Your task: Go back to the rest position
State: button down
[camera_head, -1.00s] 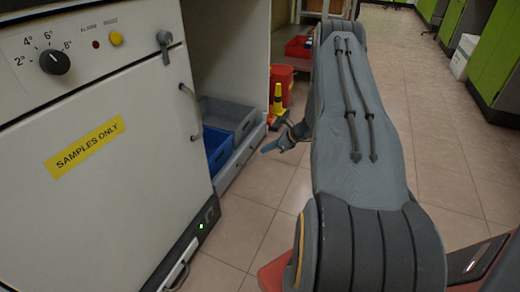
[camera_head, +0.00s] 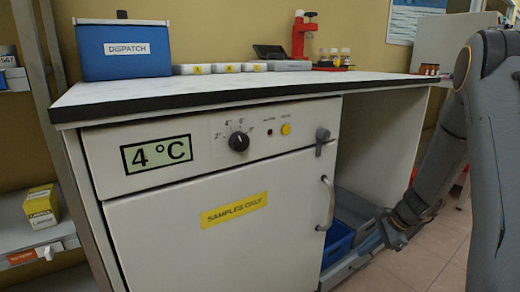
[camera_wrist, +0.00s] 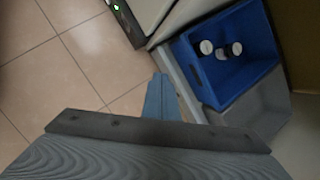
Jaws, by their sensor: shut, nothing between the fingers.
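My gripper (camera_head: 368,246) is low at the right, beside the lower open bay of the white bench, with my arm reaching down to it from the right edge. In the wrist view the gripper (camera_wrist: 160,98) shows as one blue-grey wedge, fingers together and empty, over the floor next to the pull-out shelf. The white cold cabinet (camera_head: 285,230), marked 4 °C and SAMPLES ONLY, has its door closed.
A blue crate (camera_head: 338,240) stands in the bay; in the wrist view the blue crate (camera_wrist: 264,28) holds small white-capped bottles. A blue DISPATCH box (camera_head: 122,62) and a red stand (camera_head: 300,38) are on the benchtop. Tiled floor (camera_wrist: 45,60) is clear.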

jog(key=s+a+r+n+g+h+p, duration=0.1)
jog(key=s+a+r+n, duration=0.75)
jog(key=s+a, duration=0.35)
jog(key=s+a+r+n+g+h+p, duration=0.1)
jog(key=s+a+r+n, duration=0.75)
jog(key=s+a, duration=0.4)
jog(key=s+a+r+n+g+h, duration=0.1)
jog(key=s+a+r+n, duration=0.75)
jog(key=s+a, duration=0.4)
jog(key=d+r+m+p, duration=0.2)
jog(key=d+r+p, duration=0.5)
jog(key=p, duration=0.5)
jog(key=d+r+m+h+p, duration=0.1)
jog(key=d+r+m+p, duration=0.2)
jog(key=d+r+p, duration=0.4)
jog(key=d+r+m+p, duration=0.2)
jog(key=d+r+p, duration=0.5)
jog(key=r+p, duration=0.7)
jog(key=p, duration=0.4)
jog(key=shift+d+r+h, duration=0.2)
jog(key=shift+d+h, duration=0.05)
jog(key=shift+h, duration=0.05)
jog(key=shift+s, duration=0.15)
